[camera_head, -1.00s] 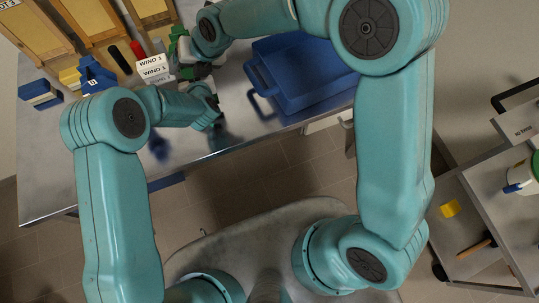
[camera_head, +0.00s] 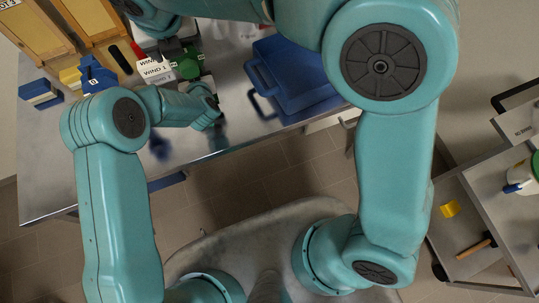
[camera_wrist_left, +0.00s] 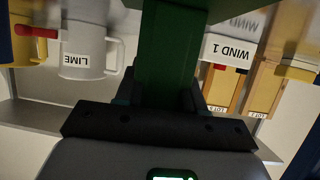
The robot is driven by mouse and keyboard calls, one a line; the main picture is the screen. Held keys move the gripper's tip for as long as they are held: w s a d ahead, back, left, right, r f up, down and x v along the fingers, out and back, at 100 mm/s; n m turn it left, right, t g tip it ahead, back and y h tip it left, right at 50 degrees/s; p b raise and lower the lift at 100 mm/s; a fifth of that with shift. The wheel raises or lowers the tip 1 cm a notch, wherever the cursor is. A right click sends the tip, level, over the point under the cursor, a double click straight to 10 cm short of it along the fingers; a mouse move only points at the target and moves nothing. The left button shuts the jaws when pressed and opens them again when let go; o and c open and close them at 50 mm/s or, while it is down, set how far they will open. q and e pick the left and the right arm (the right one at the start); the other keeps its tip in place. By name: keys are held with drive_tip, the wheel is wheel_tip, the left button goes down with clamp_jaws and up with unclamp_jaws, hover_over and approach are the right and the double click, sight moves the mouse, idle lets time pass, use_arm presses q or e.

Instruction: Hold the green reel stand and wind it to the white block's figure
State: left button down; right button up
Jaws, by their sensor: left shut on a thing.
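The green reel stand (camera_head: 190,62) is on the metal bench beside the white block (camera_head: 153,69), which reads "WIND 1". My left gripper (camera_wrist_left: 160,92) is shut on a green upright part of the stand (camera_wrist_left: 170,45) in the left wrist view. In the head view, its fingers are hard to make out behind my left wrist. The white block also shows in the left wrist view (camera_wrist_left: 228,50), to the right of the green part. My right arm crosses the top of the head view to the upper left; its fingers cannot be made out.
A blue block (camera_head: 97,76) and another blue block (camera_head: 40,94) lie to the left. Wooden panels (camera_head: 85,22) stand at the back. A cart (camera_head: 500,220) stands at right, apart from the bench.

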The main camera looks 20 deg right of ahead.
use_arm(q)
drive_tip(key=shift+d, duration=0.1)
use_arm(e)
drive_tip(key=s+d+f+m+g, duration=0.3)
drive_tip(key=d+f, duration=0.4)
drive_tip(key=f, duration=0.2)
drive_tip(key=s+d+f+m+g, duration=0.2)
drive_tip(key=s+d+f+m, duration=0.1)
drive_tip(key=d+f, duration=0.6)
drive_tip(key=s+a+f+m+y, duration=0.2)
drive_tip(key=s+f+m, duration=0.3)
drive_tip(key=f+m, duration=0.2)
drive_tip(key=s+a+f+m+y, duration=0.1)
drive_tip(key=s+f+m+y, duration=0.1)
drive_tip(key=s+f+m, duration=0.4)
drive_tip(key=f+m, duration=0.2)
drive_tip(key=m, duration=0.3)
drive_tip(key=shift+a+g, duration=0.3)
drive_tip(key=shift+a, duration=0.1)
use_arm(q)
drive_tip(key=c, duration=0.6)
unclamp_jaws()
